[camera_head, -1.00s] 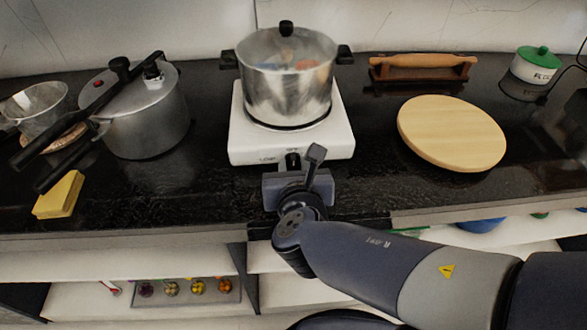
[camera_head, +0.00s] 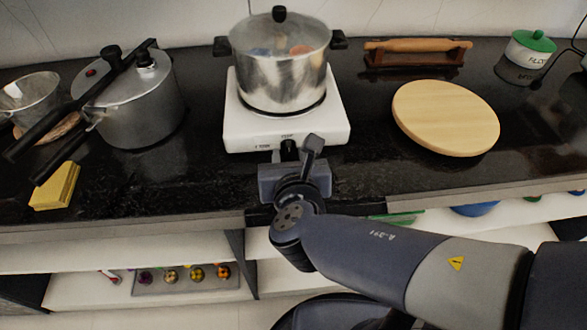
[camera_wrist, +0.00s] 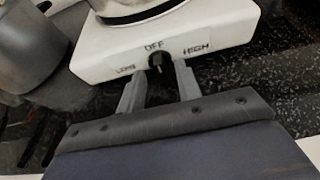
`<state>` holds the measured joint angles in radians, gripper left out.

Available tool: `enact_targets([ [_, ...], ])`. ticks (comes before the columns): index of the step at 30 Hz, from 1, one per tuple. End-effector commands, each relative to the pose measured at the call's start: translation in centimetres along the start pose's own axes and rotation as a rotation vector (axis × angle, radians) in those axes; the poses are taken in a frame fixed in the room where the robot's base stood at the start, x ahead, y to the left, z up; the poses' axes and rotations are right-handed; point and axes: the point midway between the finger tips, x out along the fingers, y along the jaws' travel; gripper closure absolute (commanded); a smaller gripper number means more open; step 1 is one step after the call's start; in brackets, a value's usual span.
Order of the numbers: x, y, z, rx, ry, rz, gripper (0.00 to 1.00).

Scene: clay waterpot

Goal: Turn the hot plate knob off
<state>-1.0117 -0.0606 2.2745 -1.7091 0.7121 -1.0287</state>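The white hot plate (camera_head: 237,131) stands on the black counter, with a glass-lidded metal pot (camera_head: 281,78) on it. The knob (camera_wrist: 158,60) is a small dark dial on the hot plate's front face in the wrist view, with LOW, OFF and HIGH marked around it. Its exact pointer setting is too small to tell. My gripper (camera_wrist: 158,74) is open and empty, its two fingers pointing at the front face, one on each side of the knob. I cannot tell whether they touch anything. In the head view, my gripper (camera_head: 288,160) partly hides the knob area.
A pressure cooker (camera_head: 140,105), metal bowl (camera_head: 30,92) and yellow sponge (camera_head: 56,186) are on the left. A round wooden board (camera_head: 446,118), rolling pin (camera_head: 418,45) and green-lidded pot (camera_head: 530,55) are on the right. The counter's front edge runs below my gripper.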

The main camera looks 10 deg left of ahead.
Motion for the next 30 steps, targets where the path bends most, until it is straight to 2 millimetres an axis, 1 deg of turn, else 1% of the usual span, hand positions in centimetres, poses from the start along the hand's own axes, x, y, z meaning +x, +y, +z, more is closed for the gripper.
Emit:
enact_targets([
  [1, -1.0, 0.1, 0.3, -0.002, 0.0, 0.006, 0.67],
  [6, -3.5, 0.1, 0.3, -0.002, -0.001, 0.007, 0.67],
  [15, -7.1, 0.1, 0.2, -0.004, 0.001, 0.006, 0.67],
  [22, -8.7, 0.1, 0.1, -0.002, 0.001, 0.003, 0.67],
  [30, -9.3, 0.0, 0.0, -0.002, 0.002, 0.0, 0.67],
])
